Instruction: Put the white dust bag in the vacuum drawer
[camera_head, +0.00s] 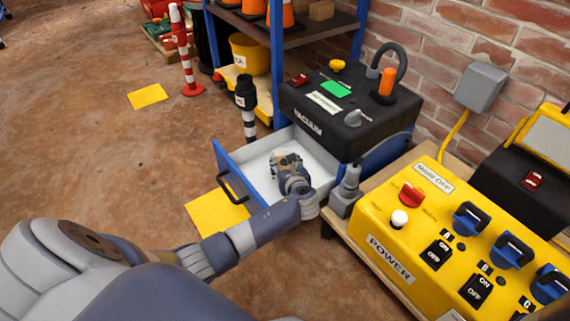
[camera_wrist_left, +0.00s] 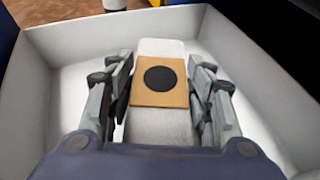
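The white dust bag (camera_wrist_left: 160,125) has a tan square collar (camera_wrist_left: 145,97) with a black round centre. In the left wrist view it lies inside the white-lined vacuum drawer (camera_wrist_left: 60,45). The drawer is pulled out of the black vacuum (camera_head: 322,103) and has a blue front (camera_head: 232,173) in the head view. My left gripper (camera_head: 285,160) reaches down into the drawer. Its fingers (camera_wrist_left: 162,88) stand on both sides of the bag, with narrow gaps beside the collar, so it looks open. In the head view the gripper hides most of the bag. My right gripper is not in view.
A yellow power box (camera_head: 400,235) with switches stands right of the drawer. A shelf with a blue post (camera_head: 277,65) and a black-and-white post (camera_head: 247,105) stand behind it. Yellow floor patches (camera_head: 215,213) lie below and left.

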